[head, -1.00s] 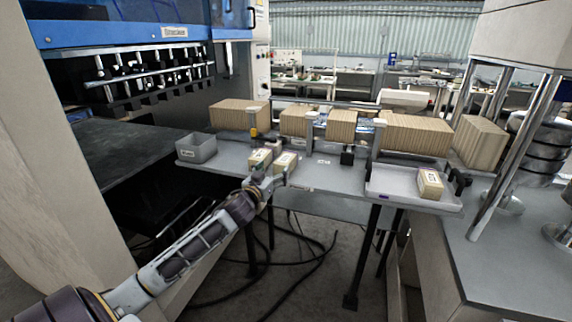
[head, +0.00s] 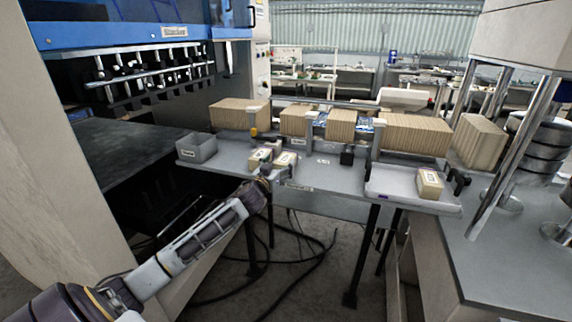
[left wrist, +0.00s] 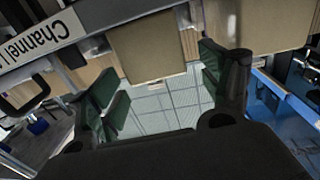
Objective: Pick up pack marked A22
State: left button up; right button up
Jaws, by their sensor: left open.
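Two small kraft packs with white labels stand side by side at the front of the grey table: a left pack (head: 261,156) and a right pack (head: 286,158). A third pack (head: 429,182) sits in the shallow tray at the right. Their marks are too small to read, so I cannot tell which is A22. My left gripper (head: 276,171) is at the table's front edge, just in front of the two packs. In the left wrist view its green-padded fingers (left wrist: 160,88) are apart with nothing held between them. My right gripper is out of view.
A grey bin (head: 196,150) stands at the table's left end. Upright kraft stacks (head: 415,135) line the back behind metal posts. The grey tray (head: 385,181) has free room on its left. A black block (head: 347,155) sits mid-table. A "Channel" label (left wrist: 30,40) shows in the wrist view.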

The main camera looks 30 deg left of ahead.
aim_at(285, 158)
pick_arm(q)
jog(key=shift+w, duration=0.15)
jog(key=shift+w+a+f+p, duration=0.1)
jog(key=shift+w+p, duration=0.2)
jog(key=shift+w, duration=0.4)
jog(key=shift+w+a+f+p, duration=0.1)
jog(key=shift+w+p, duration=0.15)
jog(key=shift+w, duration=0.4)
jog(key=shift+w+a+f, duration=0.1)
jog(key=shift+w+a, duration=0.05)
jog(key=shift+w, duration=0.9)
jog(key=shift+c, duration=0.2)
jog(key=c, duration=1.2)
notch_tip(285, 158, up, 8)
jog(key=shift+r, duration=1.05)
